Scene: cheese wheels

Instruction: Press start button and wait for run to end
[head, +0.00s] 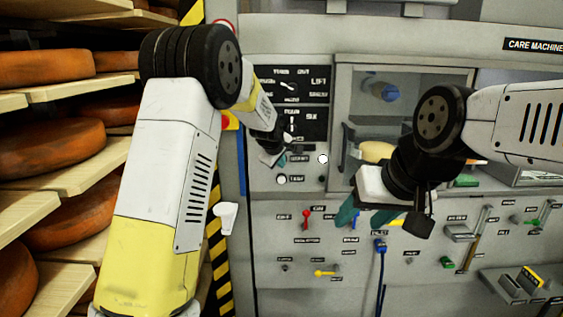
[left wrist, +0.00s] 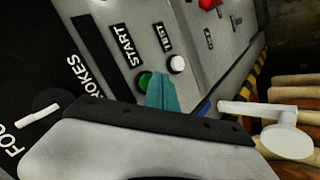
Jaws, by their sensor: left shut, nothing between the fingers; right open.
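The green start button (left wrist: 146,82) shows in the left wrist view beside its START label (left wrist: 123,47), partly behind my left gripper's teal fingertips. My left gripper (left wrist: 165,94) is shut and empty, its tips at the green button; I cannot tell whether they touch it. In the head view my left gripper (head: 279,160) is at the control panel (head: 290,100) and hides most of the start button. A white button (left wrist: 177,64) marked TEST sits close beside the tips. My right gripper (head: 367,214) is open and empty, in front of the lower panel.
A bright white round lamp or button (head: 323,159) is on the panel right of the START label. Red (head: 306,216) and yellow (head: 325,273) levers sit below. Shelves with cheese wheels (head: 62,152) stand at left. A white handle (head: 225,216) is left of the panel.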

